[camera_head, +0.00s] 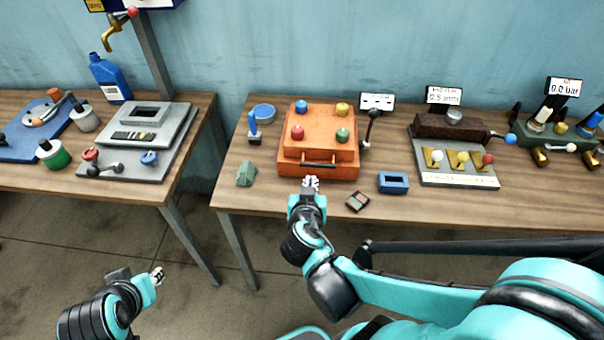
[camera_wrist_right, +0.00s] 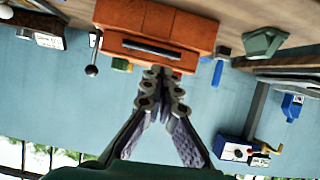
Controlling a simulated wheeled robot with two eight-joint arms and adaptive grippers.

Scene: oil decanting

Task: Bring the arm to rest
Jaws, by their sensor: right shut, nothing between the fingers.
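My right gripper (camera_head: 311,183) is shut and empty at the near edge of the right table, just in front of an orange box (camera_head: 318,157). In the right wrist view the closed fingertips (camera_wrist_right: 163,74) show with the orange box (camera_wrist_right: 155,22) beyond them. The box has blue, yellow, red and green knobs on top and a dark handle on its front. My left gripper (camera_head: 158,275) hangs low at the lower left, off the tables. It is too small to tell whether it is open or shut.
A dark small block (camera_head: 358,202), a blue frame (camera_head: 393,183) and a green lump (camera_head: 246,174) lie near the orange box. A lever (camera_head: 371,125) stands at its right. A grey valve panel (camera_head: 455,165) is further right. A gap separates the two tables.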

